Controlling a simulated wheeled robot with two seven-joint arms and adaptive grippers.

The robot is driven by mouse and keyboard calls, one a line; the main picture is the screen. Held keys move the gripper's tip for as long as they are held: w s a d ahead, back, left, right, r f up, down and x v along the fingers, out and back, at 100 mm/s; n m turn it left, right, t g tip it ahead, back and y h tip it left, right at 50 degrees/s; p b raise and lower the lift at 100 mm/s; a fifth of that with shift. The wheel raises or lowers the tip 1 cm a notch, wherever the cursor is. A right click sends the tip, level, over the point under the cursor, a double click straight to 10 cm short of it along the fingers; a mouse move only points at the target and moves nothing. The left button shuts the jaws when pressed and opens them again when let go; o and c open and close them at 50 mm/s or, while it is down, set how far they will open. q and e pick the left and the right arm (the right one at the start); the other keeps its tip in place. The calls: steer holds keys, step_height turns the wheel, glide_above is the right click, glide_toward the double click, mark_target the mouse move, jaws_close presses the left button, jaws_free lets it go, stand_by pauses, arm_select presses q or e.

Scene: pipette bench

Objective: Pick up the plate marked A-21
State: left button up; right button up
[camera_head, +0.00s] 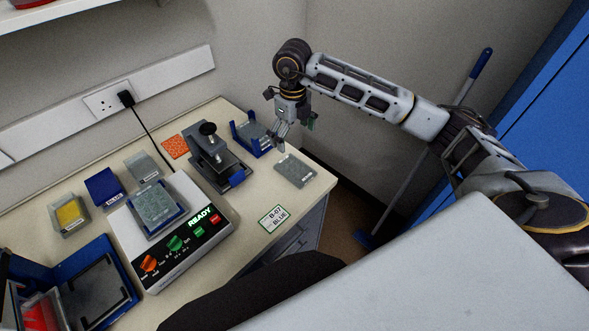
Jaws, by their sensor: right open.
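A grey plate (294,171) lies flat near the right end of the bench; its label is too small to read. Another plate (250,132) sits in a blue holder just left of it. A clear plate (153,203) rests on the white device with the READY display. I cannot read A-21 on any plate. My right gripper (279,143) is open, pointing down, with its fingers between the blue holder and the loose grey plate; I see nothing held. Whether it touches either one is unclear. My left gripper is not in view.
A grey press-like device (213,157) stands left of the blue holder. Boxes, one blue (104,187) and one yellow (69,213), stand at left. An orange mat (175,146) lies near the wall.

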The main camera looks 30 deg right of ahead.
steer(key=shift+f, duration=0.1)
steer(key=p, duration=0.1)
glide_above(294, 171)
steer(key=shift+w+d+f, duration=0.1)
steer(key=shift+w+f, duration=0.05)
steer(key=shift+f, duration=1.25)
steer(key=shift+w+a+f, duration=0.1)
steer(key=shift+w+f, duration=0.05)
steer(key=shift+f, duration=1.3)
steer(key=shift+w+d+f, duration=0.1)
steer(key=shift+w+f, duration=0.05)
steer(key=shift+f, duration=1.25)
steer(key=shift+f+p, duration=0.55)
steer(key=shift+f, duration=0.2)
steer(key=shift+w+d+f+p, duration=0.15)
steer(key=shift+f+p, duration=0.35)
steer(key=shift+f, duration=1.35)
steer(key=shift+c, duration=0.4)
steer(key=shift+s, duration=0.2)
steer(key=c, duration=1.1)
